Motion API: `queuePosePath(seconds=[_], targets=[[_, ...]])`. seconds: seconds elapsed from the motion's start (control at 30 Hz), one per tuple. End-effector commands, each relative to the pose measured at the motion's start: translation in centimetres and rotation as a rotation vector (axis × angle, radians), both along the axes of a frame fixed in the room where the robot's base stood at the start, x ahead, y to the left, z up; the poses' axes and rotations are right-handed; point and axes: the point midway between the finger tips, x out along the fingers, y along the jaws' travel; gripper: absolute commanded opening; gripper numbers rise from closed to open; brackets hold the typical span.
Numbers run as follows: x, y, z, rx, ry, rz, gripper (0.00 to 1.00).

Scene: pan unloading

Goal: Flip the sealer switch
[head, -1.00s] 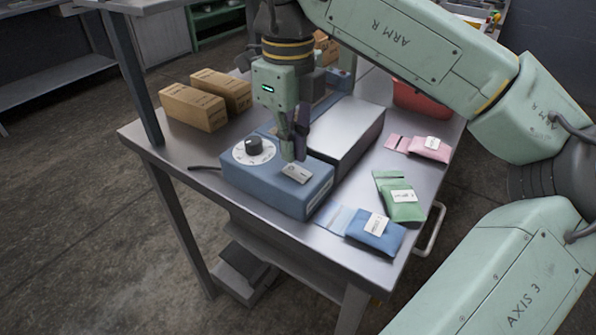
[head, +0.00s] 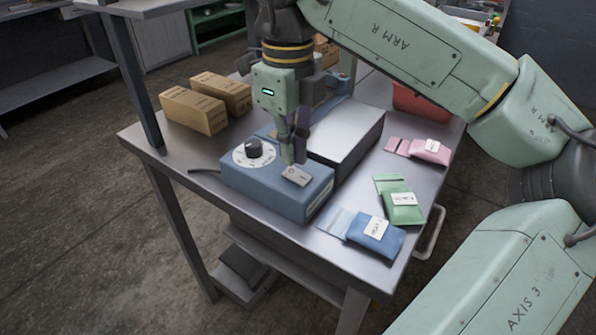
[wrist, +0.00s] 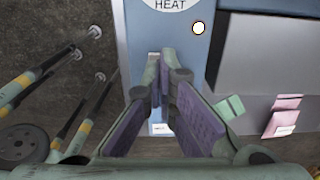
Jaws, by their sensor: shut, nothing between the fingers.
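The sealer is a blue box (head: 262,186) near the front corner of the steel table, with a flat metal block beside it. Its pale switch (head: 297,176) is a small rocker plate on the top face, to the right of the dial (head: 254,150). My gripper (head: 293,160) points down with its fingers together and empty, its tips right at the switch's far edge. I cannot tell whether they touch it. In the wrist view my gripper (wrist: 160,70) is shut over the blue sealer (wrist: 140,45); the switch cannot be made out there.
Two cardboard boxes (head: 193,108) stand at the left rear. Blue (head: 375,236), green (head: 403,207) and pink (head: 430,151) pouches lie along the right side. A red bin (head: 418,103) is behind them. A table post (head: 133,85) rises at the left edge.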

Motion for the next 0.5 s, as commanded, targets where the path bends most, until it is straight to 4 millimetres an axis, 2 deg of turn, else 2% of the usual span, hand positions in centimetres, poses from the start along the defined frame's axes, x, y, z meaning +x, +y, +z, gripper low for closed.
queuePosePath(seconds=[0.5], targets=[[-0.01, -0.01, -0.51, 0.0, 0.0, 0.0, 0.0]])
